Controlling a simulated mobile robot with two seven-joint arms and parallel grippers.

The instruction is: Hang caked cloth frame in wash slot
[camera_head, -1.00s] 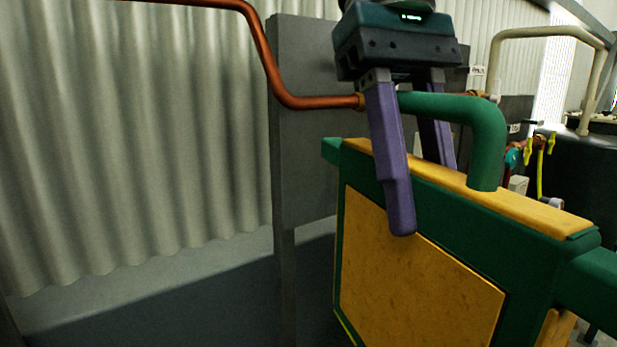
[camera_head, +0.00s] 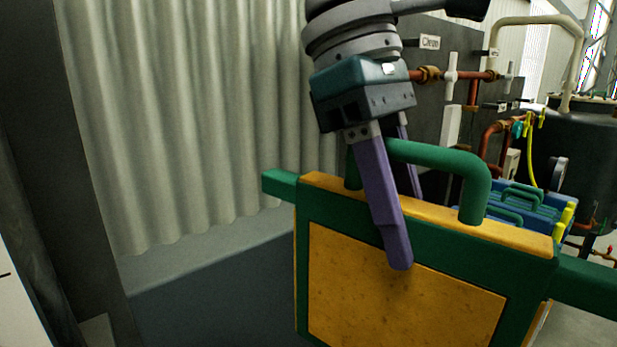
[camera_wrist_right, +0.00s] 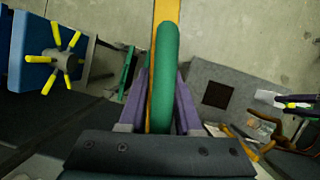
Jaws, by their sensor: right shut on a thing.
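The caked cloth frame (camera_head: 420,265) is a green frame around a rough yellow panel, with a yellow top edge and stub arms at both sides. It hangs roughly upright in the head view, its lower edge cut off. My right gripper (camera_head: 408,228) is shut on it at the green handle (camera_head: 440,154), with one purple finger in front and one behind. In the right wrist view the handle (camera_wrist_right: 164,75) runs between the purple fingers of my right gripper (camera_wrist_right: 165,95). My left gripper is not in view. I cannot make out a wash slot for certain.
A blue rack (camera_head: 525,205) with green handles and yellow knobs stands behind the frame at right. A dark tank (camera_head: 585,150) and copper pipes (camera_head: 455,76) are beyond. A dark post (camera_head: 75,170) is at left, before a pale corrugated wall (camera_head: 180,120).

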